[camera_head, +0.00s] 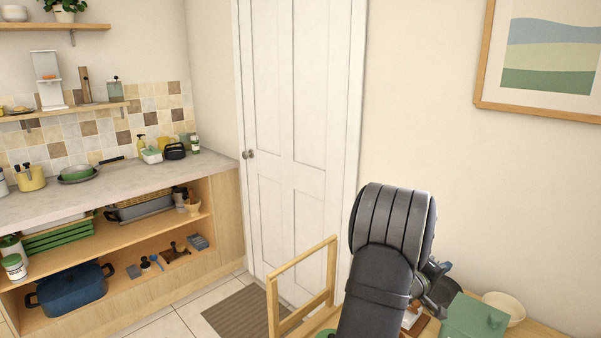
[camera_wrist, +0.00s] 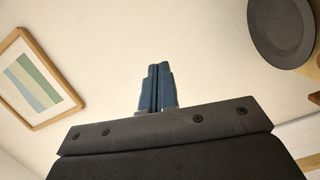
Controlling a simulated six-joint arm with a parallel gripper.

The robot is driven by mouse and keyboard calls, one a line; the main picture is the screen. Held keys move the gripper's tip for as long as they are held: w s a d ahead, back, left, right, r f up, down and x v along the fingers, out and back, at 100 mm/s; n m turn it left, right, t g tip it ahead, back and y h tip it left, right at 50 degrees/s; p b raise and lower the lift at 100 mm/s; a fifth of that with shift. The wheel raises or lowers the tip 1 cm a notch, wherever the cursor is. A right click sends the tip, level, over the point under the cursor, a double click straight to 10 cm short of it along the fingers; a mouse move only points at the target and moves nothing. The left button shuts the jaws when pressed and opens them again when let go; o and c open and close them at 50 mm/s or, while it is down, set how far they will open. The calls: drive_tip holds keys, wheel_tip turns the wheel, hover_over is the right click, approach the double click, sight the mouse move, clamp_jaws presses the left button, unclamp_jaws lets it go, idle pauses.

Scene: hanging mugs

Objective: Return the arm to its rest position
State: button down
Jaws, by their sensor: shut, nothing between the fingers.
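My gripper (camera_wrist: 158,68) shows in the wrist view with its two blue fingers pressed together and nothing between them. Behind the fingertips there is only plain pale wall. In the head view my dark arm rises at the lower right and hides most of the gripper. No mug can be made out clearly in either view.
A wooden frame (camera_head: 303,285) stands left of my arm. A green box (camera_head: 474,318) and a cream bowl (camera_head: 505,306) are on the wooden table at the right. A framed picture (camera_head: 548,55) hangs on the wall. A kitchen counter (camera_head: 115,182) is at the left.

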drive_tip(key=shift+w+a+f+n+h, duration=0.2)
drive_tip(key=shift+w+a+f+n, duration=0.35)
drive_tip(key=shift+w+a+n, duration=0.4)
drive_tip(key=shift+w+a+f+n+h, duration=0.2)
drive_tip(key=shift+w+a+f+n, duration=0.45)
drive_tip(key=shift+n, duration=0.5)
drive_tip(key=shift+a, duration=0.15)
drive_tip(key=v, duration=1.7)
drive_tip(key=shift+s+f, duration=0.15)
drive_tip(key=shift+s, duration=0.1)
drive_tip(key=shift+w, duration=0.1)
drive_tip(key=w+d, duration=0.4)
drive_tip(key=d, duration=0.3)
drive_tip(key=w+d+r+m, duration=0.1)
drive_tip(key=w+d, duration=0.3)
drive_tip(key=d, duration=0.4)
drive_tip(key=shift+d+r, duration=0.2)
drive_tip(key=shift+d, duration=0.15)
drive_tip(key=shift+w+a, duration=0.1)
drive_tip(key=shift+w, duration=0.05)
